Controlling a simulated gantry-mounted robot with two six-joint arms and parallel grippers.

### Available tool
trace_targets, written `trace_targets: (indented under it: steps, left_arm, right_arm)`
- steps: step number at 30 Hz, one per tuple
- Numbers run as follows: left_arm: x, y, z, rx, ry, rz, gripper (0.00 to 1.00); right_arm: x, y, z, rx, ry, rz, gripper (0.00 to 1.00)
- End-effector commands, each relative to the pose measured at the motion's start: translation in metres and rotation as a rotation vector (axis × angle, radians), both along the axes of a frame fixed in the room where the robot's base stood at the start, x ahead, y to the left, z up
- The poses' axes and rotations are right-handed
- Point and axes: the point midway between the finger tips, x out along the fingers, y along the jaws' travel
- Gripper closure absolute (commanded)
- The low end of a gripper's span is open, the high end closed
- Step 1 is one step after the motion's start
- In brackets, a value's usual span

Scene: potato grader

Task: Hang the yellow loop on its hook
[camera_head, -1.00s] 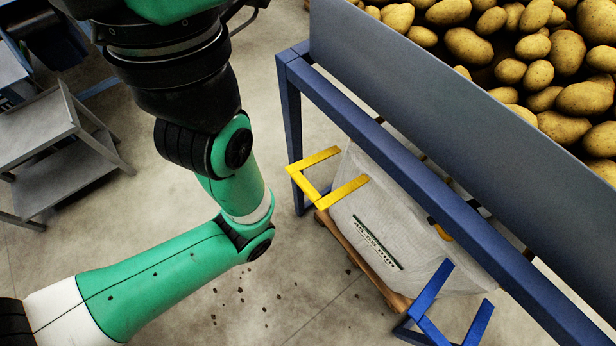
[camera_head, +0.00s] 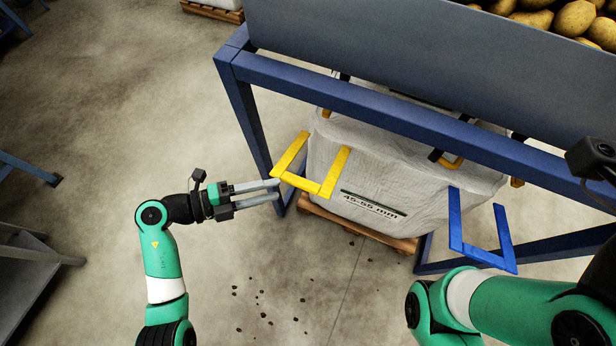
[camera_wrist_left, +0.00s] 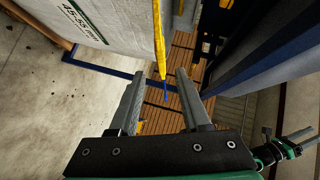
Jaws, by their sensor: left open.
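The yellow loop (camera_head: 335,172) is a stiff U-shaped strap that sticks out from the upper left of the white bulk bag (camera_head: 408,165). My left gripper (camera_head: 278,190) is open, its two fingers pointing at the loop's left corner. In the left wrist view, the yellow strap (camera_wrist_left: 159,38) lies in line with the gap between the open fingertips (camera_wrist_left: 158,76). I cannot tell whether they touch it. My right arm shows at the lower right, but its fingers are not in view. I cannot make out which hook belongs to the yellow loop.
A blue loop (camera_head: 455,222) sticks out from the bag's right side. The blue frame (camera_head: 400,112) of the grader stands over the bag, with a leg (camera_head: 250,120) just behind my left gripper. The bag rests on a wooden pallet (camera_head: 365,232).

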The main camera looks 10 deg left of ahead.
Motion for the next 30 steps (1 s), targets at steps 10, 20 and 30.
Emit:
trace_targets:
  steps: [10, 20, 30]
  left_arm:
    - [0.028, -0.055, -0.019, 0.000, -0.006, -0.007, 0.53]
    - [0.052, -0.096, -0.027, 0.000, -0.005, -0.003, 0.53]
    - [0.053, -0.098, -0.026, 0.001, -0.005, -0.001, 0.63]
  right_arm:
    - [0.000, 0.000, -0.029, 0.000, 0.000, 0.000, 0.50]
    - [0.000, 0.000, -0.048, 0.001, 0.000, 0.001, 0.50]
    - [0.000, 0.000, -0.048, 0.001, 0.000, 0.001, 0.50]
